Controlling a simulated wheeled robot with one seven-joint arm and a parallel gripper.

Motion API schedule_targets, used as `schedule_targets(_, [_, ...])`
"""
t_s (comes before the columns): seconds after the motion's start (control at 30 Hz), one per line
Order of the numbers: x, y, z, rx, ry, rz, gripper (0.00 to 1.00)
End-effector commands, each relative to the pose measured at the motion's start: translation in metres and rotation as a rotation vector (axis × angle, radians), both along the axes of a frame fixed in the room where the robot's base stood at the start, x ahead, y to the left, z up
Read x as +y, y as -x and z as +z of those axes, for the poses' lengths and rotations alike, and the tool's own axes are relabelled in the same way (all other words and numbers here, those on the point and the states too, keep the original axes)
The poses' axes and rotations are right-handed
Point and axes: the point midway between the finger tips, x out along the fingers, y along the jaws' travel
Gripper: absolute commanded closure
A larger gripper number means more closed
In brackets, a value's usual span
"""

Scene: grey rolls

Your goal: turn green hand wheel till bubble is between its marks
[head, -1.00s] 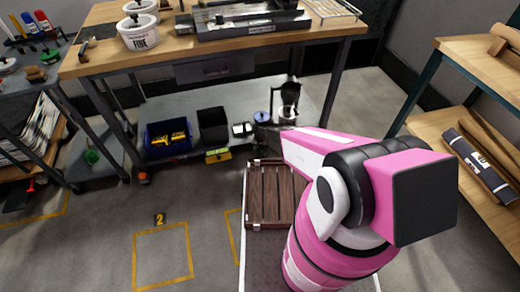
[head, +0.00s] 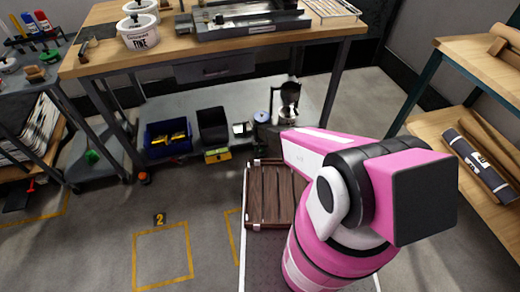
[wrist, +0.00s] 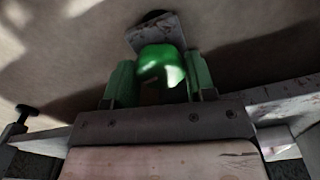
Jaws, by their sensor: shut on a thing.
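In the wrist view, the green hand wheel (wrist: 163,62) shows as a bright green rounded piece below a worn metal plate (wrist: 155,32). My gripper (wrist: 160,78) has its two green fingers on either side of this piece and is shut on it. In the head view my pink arm reaches toward the lower shelf under the workbench; the gripper's fingers and the wheel cannot be made out there. A small yellow-green block (head: 217,155), perhaps the level, sits at the shelf's front edge. No bubble or marks can be read in either view.
A slatted brown wooden crate (head: 270,193) lies just below my arm. A blue bin (head: 168,140) and a black bin (head: 213,125) stand on the lower shelf (head: 185,103). The workbench (head: 215,42) is above. The floor at the lower left is clear.

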Motion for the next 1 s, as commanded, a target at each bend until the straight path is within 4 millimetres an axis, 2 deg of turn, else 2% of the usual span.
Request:
schedule_targets(0.2, [0.0,0.0,0.0,0.0,0.0,0.0,0.73])
schedule_targets(0.23, [0.0,0.0,0.0,0.0,0.0,0.0,0.4])
schedule_targets(0.3, [0.0,0.0,0.0,0.0,0.0,-0.001,0.24])
schedule_targets(0.57, [0.0,0.0,0.0,0.0,0.0,-0.001,0.24])
schedule_targets(0.73, [0.0,0.001,0.007,0.0,0.0,-0.001,0.24])
schedule_targets(0.87, [0.0,0.001,0.021,-0.001,0.0,-0.001,0.24])
schedule_targets(1.0, [0.0,0.001,0.045,-0.001,0.0,-0.001,0.24])
